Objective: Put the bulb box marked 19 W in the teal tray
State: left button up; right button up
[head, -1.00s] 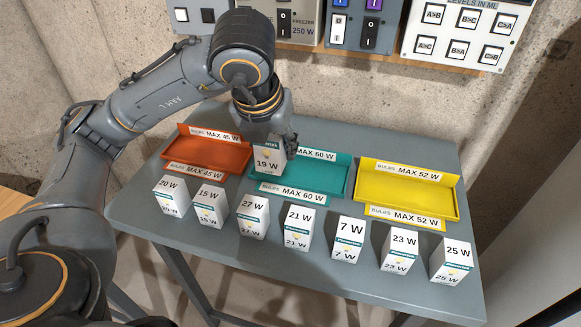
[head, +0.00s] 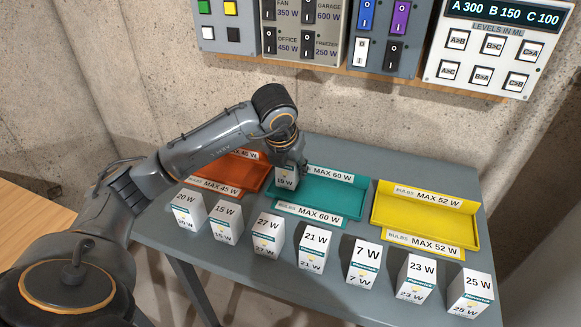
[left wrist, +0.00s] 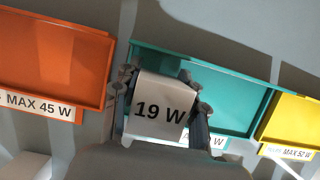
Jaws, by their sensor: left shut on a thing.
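The white bulb box marked 19 W (head: 286,180) is held in my left gripper (head: 290,166), at the left end of the teal tray (head: 335,205). In the left wrist view the 19 W box (left wrist: 160,108) sits between the two fingers of my left gripper (left wrist: 160,95), its label facing the camera. The teal tray (left wrist: 235,100) shows behind and to the right of it. I cannot tell whether the box touches the tray floor. The teal tray is labelled MAX 60 W and shows no other box. My right gripper is not in view.
An orange tray (head: 250,180) marked MAX 45 W stands left, a yellow tray (head: 425,213) marked MAX 52 W right. Several other bulb boxes stand in a row along the front, including the 21 W box (head: 315,248). Switch panels hang on the wall behind.

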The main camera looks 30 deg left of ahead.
pick_arm(q)
jog(key=shift+f, duration=0.3)
jog(key=shift+f, duration=0.2)
jog(key=o, duration=1.1)
jog(key=shift+o, duration=0.2)
jog(key=shift+r, duration=0.1)
